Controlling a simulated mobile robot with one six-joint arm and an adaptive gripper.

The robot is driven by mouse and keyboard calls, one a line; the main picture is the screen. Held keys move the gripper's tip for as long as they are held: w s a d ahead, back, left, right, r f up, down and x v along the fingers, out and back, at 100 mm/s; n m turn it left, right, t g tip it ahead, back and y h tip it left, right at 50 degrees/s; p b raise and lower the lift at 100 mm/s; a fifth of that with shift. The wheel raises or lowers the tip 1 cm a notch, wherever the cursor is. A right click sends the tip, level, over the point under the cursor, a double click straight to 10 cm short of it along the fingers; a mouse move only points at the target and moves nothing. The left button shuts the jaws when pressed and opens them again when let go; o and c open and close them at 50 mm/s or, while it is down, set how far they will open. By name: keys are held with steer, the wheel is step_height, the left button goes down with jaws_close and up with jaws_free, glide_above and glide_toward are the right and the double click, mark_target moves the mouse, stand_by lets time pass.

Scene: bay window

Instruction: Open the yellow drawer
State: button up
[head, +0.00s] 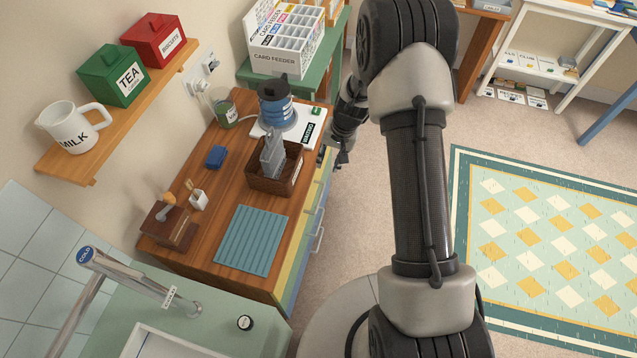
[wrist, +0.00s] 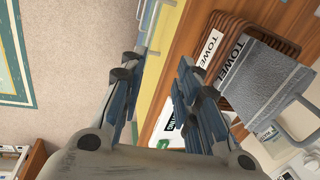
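The wooden cabinet (head: 200,255) has a coloured front with pale bar handles, seen at a steep angle in the head view. A yellow drawer front (head: 322,172) lies on its far part; it also shows in the wrist view (wrist: 154,92), with a pale handle (wrist: 148,22) at the top. The drawer looks shut. My gripper (head: 339,158) is beside the cabinet's front at the far end. In the wrist view my gripper (wrist: 156,76) is open, its fingers apart with the yellow front behind the gap. Contact with a handle cannot be told.
On the cabinet top are a brown basket (head: 272,182) marked TOWEL in the wrist view, a blue coffee-maker-like appliance (head: 277,105), a blue ribbed mat (head: 252,240) and a wooden box (head: 168,228). Carpet (head: 365,220) lies clear before the drawers, with a patterned rug (head: 545,235) at right.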

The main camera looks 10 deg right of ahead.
glide_toward(320, 199)
steer(key=f+b, duration=0.1)
steer(key=f, duration=0.1)
steer(key=f+b, duration=0.2)
steer(key=f, duration=0.1)
steer(key=a+f+b, duration=0.1)
steer(key=f, duration=0.1)
steer(key=shift+w+a+f+b, duration=0.15)
steer(key=shift+w+f+b, duration=0.15)
steer(key=shift+w, duration=0.1)
steer(key=shift+c, duration=0.4)
jaws_close()
